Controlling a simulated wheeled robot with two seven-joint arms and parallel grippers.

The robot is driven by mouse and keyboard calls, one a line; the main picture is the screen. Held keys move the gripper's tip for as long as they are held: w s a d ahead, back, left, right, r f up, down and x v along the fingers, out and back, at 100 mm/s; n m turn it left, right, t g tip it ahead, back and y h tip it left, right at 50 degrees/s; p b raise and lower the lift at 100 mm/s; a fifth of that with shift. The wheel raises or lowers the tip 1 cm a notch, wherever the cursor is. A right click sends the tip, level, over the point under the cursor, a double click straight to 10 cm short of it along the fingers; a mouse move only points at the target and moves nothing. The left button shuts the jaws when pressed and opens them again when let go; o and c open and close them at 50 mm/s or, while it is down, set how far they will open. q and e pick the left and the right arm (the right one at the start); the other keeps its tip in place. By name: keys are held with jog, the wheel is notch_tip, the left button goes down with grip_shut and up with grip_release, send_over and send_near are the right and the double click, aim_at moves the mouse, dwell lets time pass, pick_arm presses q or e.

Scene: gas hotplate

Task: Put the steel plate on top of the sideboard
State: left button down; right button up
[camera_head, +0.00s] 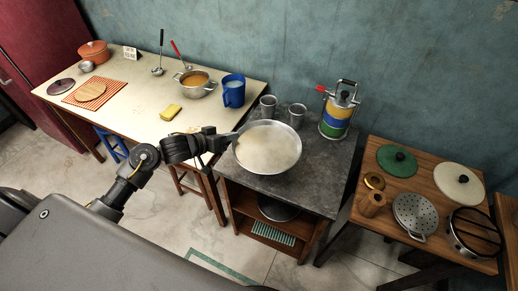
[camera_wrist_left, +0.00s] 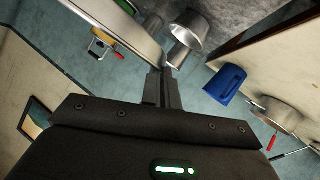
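The steel plate (camera_head: 268,147) is a round, shallow, shiny disc over the grey stone top of the sideboard (camera_head: 318,185). I cannot tell whether its underside touches the top. My left gripper (camera_head: 236,139) reaches in from the left and is shut on the plate's left rim. In the left wrist view the fingers (camera_wrist_left: 161,88) are close together at the edge of the plate (camera_wrist_left: 120,28), which runs up to the upper left. My right gripper is in neither view.
Two metal cups (camera_head: 297,116) and a striped food carrier (camera_head: 338,114) stand behind the plate. A cream table (camera_head: 135,100) at left holds a pot (camera_head: 195,84), blue jug (camera_head: 233,92) and yellow sponge (camera_head: 170,112). A wooden table (camera_head: 405,228) at right holds lids and a colander.

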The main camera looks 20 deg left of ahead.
aim_at(252, 146)
pick_arm(q)
jog(key=w+d+f, duration=0.1)
jog(key=d+f, duration=0.1)
jog(key=w+d+f, duration=0.1)
jog(key=d+f, duration=0.1)
jog(key=w+d+f, duration=0.2)
jog(key=shift+f, duration=0.3)
jog(key=shift+d+f+p, duration=0.1)
jog(key=shift+f+p, duration=0.3)
jog(key=shift+f, duration=1.25)
jog(key=shift+f, duration=0.2)
jog(key=c, duration=1.7)
grip_release()
